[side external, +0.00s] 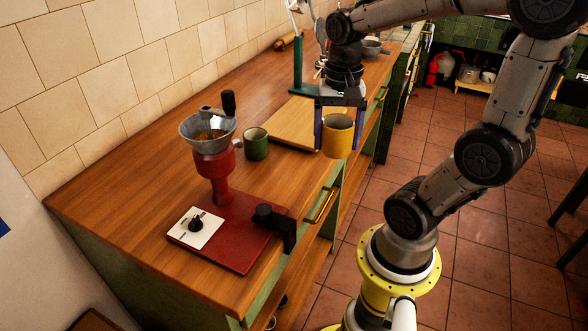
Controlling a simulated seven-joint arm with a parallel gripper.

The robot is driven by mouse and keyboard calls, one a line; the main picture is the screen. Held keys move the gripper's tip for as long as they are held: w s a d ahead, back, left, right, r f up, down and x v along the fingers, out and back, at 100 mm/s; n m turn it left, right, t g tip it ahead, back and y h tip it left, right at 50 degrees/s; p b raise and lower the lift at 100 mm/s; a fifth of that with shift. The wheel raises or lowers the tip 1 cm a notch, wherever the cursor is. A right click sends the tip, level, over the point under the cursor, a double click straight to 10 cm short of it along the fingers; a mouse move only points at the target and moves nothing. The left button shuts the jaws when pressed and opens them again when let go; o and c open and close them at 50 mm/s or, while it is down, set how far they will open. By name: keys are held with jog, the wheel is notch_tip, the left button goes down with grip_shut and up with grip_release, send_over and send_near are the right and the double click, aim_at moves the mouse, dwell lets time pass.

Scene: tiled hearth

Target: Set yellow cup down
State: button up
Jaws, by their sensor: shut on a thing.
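The yellow cup (338,136) is upright between the fingers of my gripper (336,138), near the counter's front edge. My gripper points down and is shut on the cup, with one finger on its left side and one on its right. The cup appears to be held in the air by the wooden board (302,124); I cannot tell its exact height or whether any of it is over the board.
A green mug (256,144) stands on the wooden counter (130,195) left of the board. A red grinder with a metal funnel (209,128) stands on a red base (235,245) with a white dial plate. A tiled wall runs behind. Bare counter lies around the mug.

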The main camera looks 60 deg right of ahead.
jog(key=shift+f, duration=0.6)
jog(key=w+d+f, duration=0.4)
jog(key=w, duration=0.4)
send_over(294, 169)
jog(key=f, duration=0.5)
jog(key=shift+s+a+f, duration=0.15)
jog(key=shift+s, duration=0.1)
jog(key=shift+w+f, duration=0.25)
jog(key=shift+f, duration=1.4)
jog(key=shift+f, duration=0.25)
jog(key=o, duration=1.3)
